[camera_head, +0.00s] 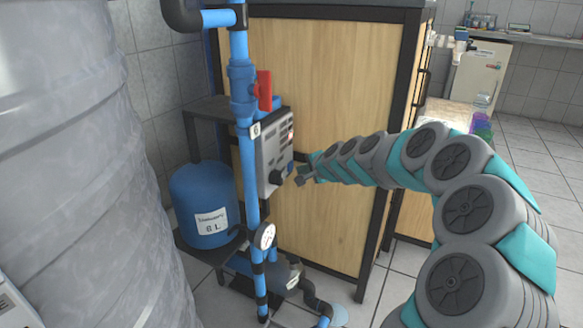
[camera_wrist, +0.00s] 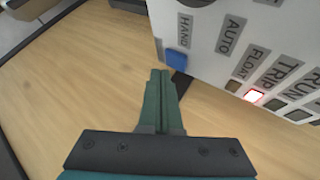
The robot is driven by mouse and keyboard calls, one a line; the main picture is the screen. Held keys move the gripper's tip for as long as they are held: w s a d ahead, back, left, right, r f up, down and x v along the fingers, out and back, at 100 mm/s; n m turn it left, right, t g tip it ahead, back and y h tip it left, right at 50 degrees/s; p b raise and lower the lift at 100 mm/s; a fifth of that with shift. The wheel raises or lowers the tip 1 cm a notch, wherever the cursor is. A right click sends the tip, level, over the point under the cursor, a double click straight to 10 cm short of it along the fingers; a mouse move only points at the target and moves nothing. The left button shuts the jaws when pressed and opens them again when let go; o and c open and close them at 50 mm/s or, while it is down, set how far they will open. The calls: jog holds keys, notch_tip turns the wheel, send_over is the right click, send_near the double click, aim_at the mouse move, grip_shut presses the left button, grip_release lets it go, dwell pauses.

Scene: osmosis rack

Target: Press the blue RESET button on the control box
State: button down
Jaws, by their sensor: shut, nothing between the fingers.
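The control box (camera_head: 273,150) is a grey box mounted behind the blue pipe, with a black knob on its front. In the wrist view its white panel (camera_wrist: 215,62) carries grey labels, HAND, AUTO, FLOAT, TRIP and RUN among them. The blue button (camera_wrist: 177,62) is square and sits near the panel's edge; no RESET label is readable beside it. My gripper (camera_wrist: 160,74) is shut and empty, its tips just beside and below the blue button in the picture. In the head view my gripper (camera_head: 302,176) is close to the box's front. I cannot tell whether it touches.
A red light (camera_wrist: 254,97) glows on the panel. A blue tank (camera_head: 205,190) is further left. A wooden cabinet (camera_head: 320,70) stands behind my arm.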

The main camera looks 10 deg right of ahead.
jog(key=shift+w+a, duration=0.1)
jog(key=shift+a, duration=0.05)
jog(key=shift+w+a, duration=0.1)
jog(key=shift+a, duration=0.05)
dwell(0.4)
jog(key=shift+w+a, duration=0.25)
jog(key=shift+a, duration=0.1)
dwell(0.6)
dwell(0.4)
jog(key=shift+s+d, duration=0.5)
jog(key=shift+d, duration=0.15)
jog(key=shift+s+d+b, duration=0.2)
jog(key=shift+s+d, duration=0.25)
jog(key=shift+d, duration=0.25)
jog(key=shift+s+d+b, duration=0.2)
jog(key=shift+s+d, duration=0.25)
jog(key=shift+d, duration=0.25)
jog(key=shift+s+d+b, duration=0.2)
jog(key=shift+s+d, duration=0.25)
jog(key=shift+d, duration=0.25)
